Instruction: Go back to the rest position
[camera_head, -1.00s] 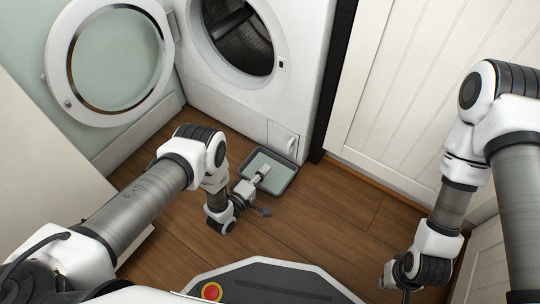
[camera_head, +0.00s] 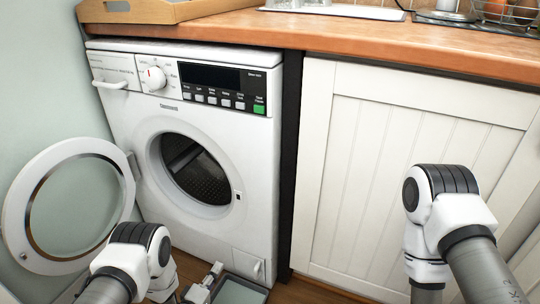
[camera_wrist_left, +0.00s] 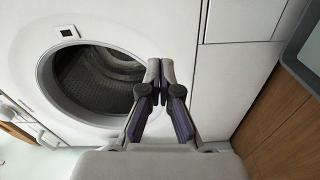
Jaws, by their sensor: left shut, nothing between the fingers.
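My left gripper (camera_head: 215,271) is low in front of the washing machine in the head view, beside the tray in the picture. In the left wrist view my left gripper (camera_wrist_left: 160,68) is shut and empty, its fingertips together and pointing at the machine's front beside the open drum. My right arm comes in at the right of the head view, but its gripper is below the picture's edge.
The washing machine (camera_head: 254,173) has its round door (camera_head: 127,195) swung open to the left. A grey tray (camera_head: 240,291) lies on the floor below it. A worktop (camera_head: 380,45) runs above, and a white cabinet (camera_head: 345,180) stands at the right.

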